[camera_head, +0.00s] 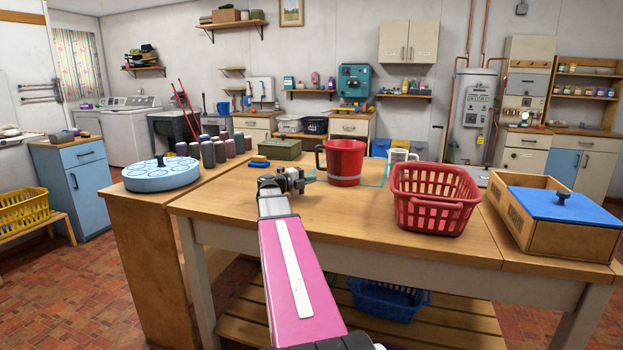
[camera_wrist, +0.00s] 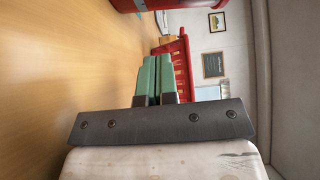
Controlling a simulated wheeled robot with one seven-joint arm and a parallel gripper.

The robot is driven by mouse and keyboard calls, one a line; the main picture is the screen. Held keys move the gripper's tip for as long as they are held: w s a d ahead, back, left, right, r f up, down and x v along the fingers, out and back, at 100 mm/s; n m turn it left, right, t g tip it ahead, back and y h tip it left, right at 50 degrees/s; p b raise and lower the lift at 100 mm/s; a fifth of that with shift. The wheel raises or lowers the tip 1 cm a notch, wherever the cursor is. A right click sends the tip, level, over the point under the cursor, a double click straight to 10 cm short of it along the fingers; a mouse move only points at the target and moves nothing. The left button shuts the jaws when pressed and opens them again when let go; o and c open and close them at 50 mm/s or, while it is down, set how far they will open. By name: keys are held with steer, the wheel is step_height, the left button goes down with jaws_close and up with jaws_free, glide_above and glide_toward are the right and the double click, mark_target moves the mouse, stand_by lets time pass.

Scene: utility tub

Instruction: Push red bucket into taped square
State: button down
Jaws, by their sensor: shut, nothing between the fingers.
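The red bucket (camera_head: 346,163) stands upright on the wooden table, with a dark handle on its left side. Teal tape lines of the taped square (camera_head: 386,177) show on the tabletop just right of the bucket. The bucket hides the rest of the square, so I cannot tell how far it overlaps. My gripper (camera_head: 311,176) is shut and empty, low over the table just left of the bucket, with its green fingers pointing towards it. In the wrist view the shut fingers (camera_wrist: 154,76) show below the bucket's red side (camera_wrist: 140,4). I cannot tell whether they touch.
A red basket (camera_head: 434,197) stands right of the square, and a white mug (camera_head: 402,155) stands behind it. A wooden box with a blue lid (camera_head: 560,204) is at the far right. A green case (camera_head: 280,149) and a sponge (camera_head: 260,162) lie at the back left. The front tabletop is clear.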

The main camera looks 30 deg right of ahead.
glide_toward(335, 171)
steer(key=s+d, duration=0.3)
steer(key=shift+s+d, duration=0.15)
steer(key=shift+d, duration=0.05)
steer(key=w+d, duration=0.1)
steer(key=d, duration=0.2)
steer(key=shift+w, duration=0.4)
steer(key=shift+w+d, duration=0.25)
steer(key=shift+d, duration=0.15)
steer(key=w+d, duration=0.4)
steer(key=d, duration=0.1)
steer(key=w+d, duration=0.9)
steer(key=d, duration=0.2)
steer(key=shift+w, duration=0.2)
steer(key=shift+s, duration=0.1)
